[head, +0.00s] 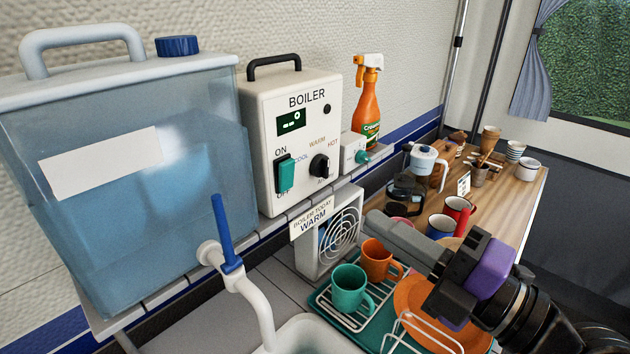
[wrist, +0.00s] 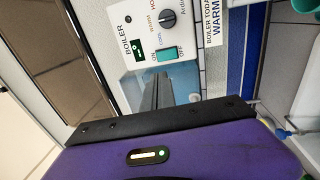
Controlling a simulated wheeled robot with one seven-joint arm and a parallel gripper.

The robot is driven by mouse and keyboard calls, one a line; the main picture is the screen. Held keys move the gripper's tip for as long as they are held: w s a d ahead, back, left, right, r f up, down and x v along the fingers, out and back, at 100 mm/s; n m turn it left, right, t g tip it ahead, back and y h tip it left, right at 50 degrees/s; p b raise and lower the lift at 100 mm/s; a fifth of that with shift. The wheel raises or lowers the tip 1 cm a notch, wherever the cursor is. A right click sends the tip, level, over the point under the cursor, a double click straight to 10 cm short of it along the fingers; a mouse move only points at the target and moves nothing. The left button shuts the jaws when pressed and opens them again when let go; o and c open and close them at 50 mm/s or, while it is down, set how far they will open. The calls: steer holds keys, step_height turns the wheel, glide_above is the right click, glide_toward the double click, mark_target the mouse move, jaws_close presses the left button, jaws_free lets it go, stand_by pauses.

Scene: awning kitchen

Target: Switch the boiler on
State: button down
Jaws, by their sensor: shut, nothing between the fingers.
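The boiler (head: 300,118) is a white box with a black handle, standing on the tiled ledge. Its green rocker switch (head: 286,174) sits between the labels ON above and OFF below; I cannot tell which end is pressed. The switch also shows in the wrist view (wrist: 166,54). A black dial (head: 319,166) to its right carries the labels COOL, WARM and HOT. A small display (head: 291,122) is above. My gripper (head: 382,220) is shut and empty, right of and below the boiler front. In the wrist view its fingers (wrist: 161,77) point towards the panel, apart from the switch.
A card (head: 313,217) reads "BOILER TODAY: WARM". A blue water tank (head: 150,190) stands left of the boiler. A tap (head: 238,275), a fan heater (head: 338,238) and mugs (head: 350,290) lie below.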

mark_target(289, 168)
steer(key=p+x, duration=0.6)
steer(key=x, duration=0.7)
steer(key=shift+r, duration=0.2)
steer(key=shift+w+a+f, duration=0.1)
steer(key=shift+w+a, duration=0.2)
steer(key=shift+a, duration=0.05)
steer(key=shift+w+a+r+p, duration=0.1)
steer(key=shift+a+r+p, duration=0.1)
steer(key=shift+r+p, duration=0.15)
steer(key=shift+f, duration=0.25)
